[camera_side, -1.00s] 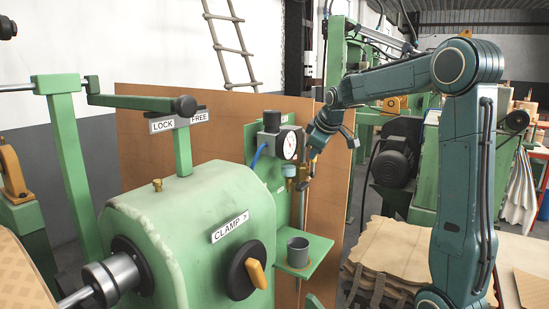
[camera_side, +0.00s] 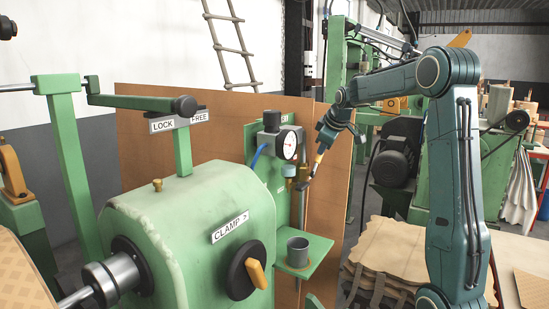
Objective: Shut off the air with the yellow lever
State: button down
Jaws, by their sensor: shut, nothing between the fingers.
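The air unit on the green panel (camera_side: 262,160) has a round white gauge (camera_side: 290,146) and a dark regulator. A vertical pipe (camera_side: 301,210) runs down at its right. A small yellow-orange piece (camera_side: 319,159), apparently the yellow lever, slants up and right from a dark fitting (camera_side: 303,185) by this pipe. My gripper (camera_side: 321,149) is at its upper end, right of the gauge, pointing down and left. It is shut and holds nothing. I cannot tell whether it touches the yellow piece; the fingertips are too small to make out.
A green machine housing (camera_side: 190,215) with a black dial and yellow-orange handle (camera_side: 257,273), labelled CLAMP, stands in front. A grey cup (camera_side: 298,251) sits on the small green shelf below the gauge. A brown board (camera_side: 150,140) stands behind. Free room lies right of the pipe.

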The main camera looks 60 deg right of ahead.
jog(key=shift+d+f, duration=0.55)
jog(key=shift+d, duration=0.2)
jog(key=shift+d+f, duration=0.5)
jog(key=shift+d, duration=0.25)
jog(key=shift+s+r, duration=0.1)
jog(key=v, duration=1.3)
jog(key=shift+r, duration=0.2)
jog(key=shift+a, duration=0.1)
jog(key=shift+w+a+r+t+y, duration=0.15)
jog(key=shift+w+t+y, duration=0.15)
jog(key=shift+w+y, duration=0.15)
jog(key=shift+w+r+t+y, duration=0.1)
jog(key=shift+w+t+y, duration=0.25)
jog(key=shift+w, duration=0.1)
